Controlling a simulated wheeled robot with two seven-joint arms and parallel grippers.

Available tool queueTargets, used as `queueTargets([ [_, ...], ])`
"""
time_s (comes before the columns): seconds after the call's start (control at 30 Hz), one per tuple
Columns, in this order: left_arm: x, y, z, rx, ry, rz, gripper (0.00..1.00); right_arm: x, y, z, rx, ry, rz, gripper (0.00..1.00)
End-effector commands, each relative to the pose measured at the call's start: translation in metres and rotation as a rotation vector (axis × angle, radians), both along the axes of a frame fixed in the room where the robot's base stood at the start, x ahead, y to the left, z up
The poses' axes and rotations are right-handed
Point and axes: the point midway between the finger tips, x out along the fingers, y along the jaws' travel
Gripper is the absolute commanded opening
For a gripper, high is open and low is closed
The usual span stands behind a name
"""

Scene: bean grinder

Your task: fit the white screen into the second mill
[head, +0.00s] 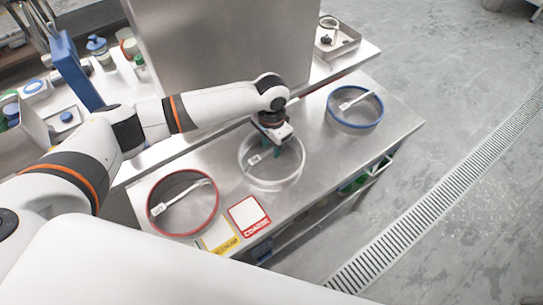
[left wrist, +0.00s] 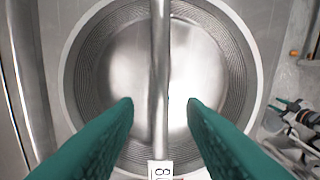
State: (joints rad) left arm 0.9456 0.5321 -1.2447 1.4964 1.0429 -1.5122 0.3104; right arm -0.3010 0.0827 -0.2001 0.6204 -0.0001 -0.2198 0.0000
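The white screen (head: 281,187), a round sieve with a white rim and a handle bar across it, lies on the steel table between a red and a blue one. My left gripper (head: 270,147) is over its far part, pointing down. In the left wrist view the green fingers (left wrist: 160,103) are open, one on each side of the metal bar (left wrist: 160,50), with gaps between them and the bar. The white rim (left wrist: 68,80) and a small numbered tag (left wrist: 160,170) show there. I cannot make out a mill for certain. My right gripper is not in view.
A red-rimmed screen (head: 183,232) lies left and a blue-rimmed screen (head: 356,127) right. Red (head: 249,215) and yellow (head: 220,238) label cards lie at the front edge. A tall steel box (head: 220,45) stands behind. A small tray (head: 335,40) is at the back right.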

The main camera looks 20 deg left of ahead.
Motion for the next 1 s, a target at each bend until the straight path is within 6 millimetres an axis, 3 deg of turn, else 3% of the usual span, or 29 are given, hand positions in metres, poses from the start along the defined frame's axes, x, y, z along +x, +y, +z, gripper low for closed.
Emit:
queueTargets([
  [1.0,0.0001,-0.0003,-0.0045,-0.001,0.000,0.001,0.37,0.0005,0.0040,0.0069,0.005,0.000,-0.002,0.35],
])
